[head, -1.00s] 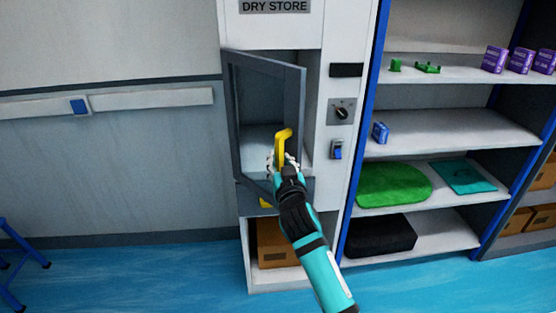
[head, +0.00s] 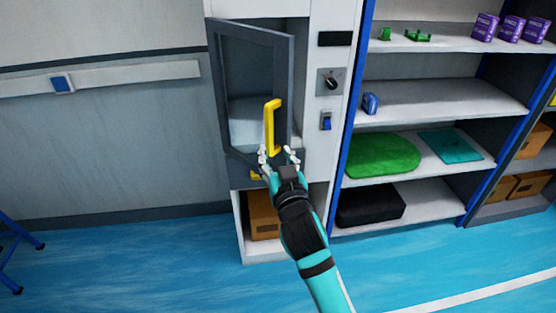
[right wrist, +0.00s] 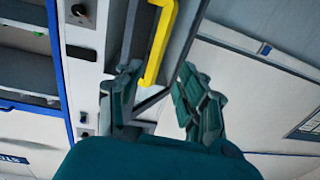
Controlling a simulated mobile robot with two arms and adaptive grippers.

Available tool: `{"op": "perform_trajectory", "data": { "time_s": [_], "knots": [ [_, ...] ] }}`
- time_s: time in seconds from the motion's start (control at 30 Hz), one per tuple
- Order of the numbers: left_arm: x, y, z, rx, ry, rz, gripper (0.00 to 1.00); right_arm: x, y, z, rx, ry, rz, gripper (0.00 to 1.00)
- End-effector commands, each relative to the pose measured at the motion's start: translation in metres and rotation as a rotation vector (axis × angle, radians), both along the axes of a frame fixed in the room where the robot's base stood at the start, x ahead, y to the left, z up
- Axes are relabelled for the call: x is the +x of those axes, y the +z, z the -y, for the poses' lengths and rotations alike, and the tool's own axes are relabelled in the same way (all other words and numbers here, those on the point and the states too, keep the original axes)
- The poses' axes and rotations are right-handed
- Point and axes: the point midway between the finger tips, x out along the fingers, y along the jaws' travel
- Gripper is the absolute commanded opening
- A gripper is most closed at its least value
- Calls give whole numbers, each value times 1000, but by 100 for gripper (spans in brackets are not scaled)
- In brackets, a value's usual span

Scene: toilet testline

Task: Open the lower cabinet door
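The grey-framed cabinet door (head: 284,75) stands ajar, swung out from its left side, with pale space showing through its frame. Its upright yellow handle (head: 271,127) is on the door's free edge. My right gripper (head: 279,157) is at the handle's lower end with its fingers spread. In the right wrist view the yellow handle (right wrist: 160,45) reaches down between the two open teal fingers (right wrist: 157,92), and I see no grip on it. A second yellow piece (head: 256,175), partly hidden, shows below the door. My left gripper is not in view.
The white cabinet body (head: 318,165) carries a dark knob (head: 331,83) and a blue switch (head: 326,121). A cardboard box (head: 263,216) sits in its bottom opening. Open shelves (head: 440,100) stand to the right. Blue floor in front is clear; a blue stool (head: 14,250) is at left.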

Motion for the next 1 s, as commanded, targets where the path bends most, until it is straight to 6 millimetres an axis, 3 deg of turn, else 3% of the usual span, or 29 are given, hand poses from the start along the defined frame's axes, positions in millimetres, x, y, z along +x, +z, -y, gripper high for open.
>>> {"op": "perform_trajectory", "data": {
  "time_s": [0.17,0.43,0.6,0.77,0.87,1.0],
  "knots": [
    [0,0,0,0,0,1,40,-15,0,3,-1,0,1,38],
    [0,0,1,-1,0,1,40,-16,0,4,-1,-1,0,38],
    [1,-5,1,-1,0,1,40,-10,-8,9,55,8,-23,19],
    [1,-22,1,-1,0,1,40,16,-36,39,374,51,-148,0],
    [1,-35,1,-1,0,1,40,35,-47,67,673,84,-253,0],
    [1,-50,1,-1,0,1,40,55,-43,105,1073,131,-377,0]
  ]
}}
